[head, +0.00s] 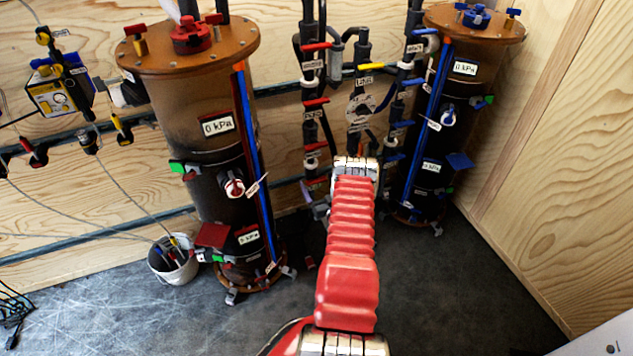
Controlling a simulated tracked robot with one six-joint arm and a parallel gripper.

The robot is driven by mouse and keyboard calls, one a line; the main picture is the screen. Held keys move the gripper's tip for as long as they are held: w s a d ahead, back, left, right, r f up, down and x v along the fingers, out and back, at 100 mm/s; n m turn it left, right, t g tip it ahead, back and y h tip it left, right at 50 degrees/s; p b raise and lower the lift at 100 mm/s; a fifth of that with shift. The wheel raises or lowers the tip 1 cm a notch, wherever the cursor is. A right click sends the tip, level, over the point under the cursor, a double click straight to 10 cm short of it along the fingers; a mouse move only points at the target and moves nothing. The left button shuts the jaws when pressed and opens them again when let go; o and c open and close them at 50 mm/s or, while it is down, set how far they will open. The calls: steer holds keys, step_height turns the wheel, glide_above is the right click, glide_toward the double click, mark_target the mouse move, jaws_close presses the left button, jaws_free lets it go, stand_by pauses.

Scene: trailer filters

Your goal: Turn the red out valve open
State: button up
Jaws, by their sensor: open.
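Several red valve handles sit one above another on the dark vertical pipe right of the left tank: a top red handle (317,46), a middle red handle (315,102) and a lower red handle (315,147). Each has a small white label, too small to read, so I cannot tell which is the out valve. My arm, in a red ribbed sleeve, reaches up the middle toward the pipes. My gripper (360,108), grey, shows past its metal wrist joint, in front of the middle pipes and right of the red handles. Its jaws are open, but their tips are hard to make out.
The left tank (170,95) has red trim, and the right tank (465,85) has blue trim. A yellow handle (370,66) and several blue handles (414,48) are close by. A white bucket (172,268) stands lower left. A plywood wall (560,150) closes the right side.

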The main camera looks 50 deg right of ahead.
steer(key=shift+x, duration=0.95)
steer(key=shift+c, duration=0.5)
steer(key=c, duration=0.9)
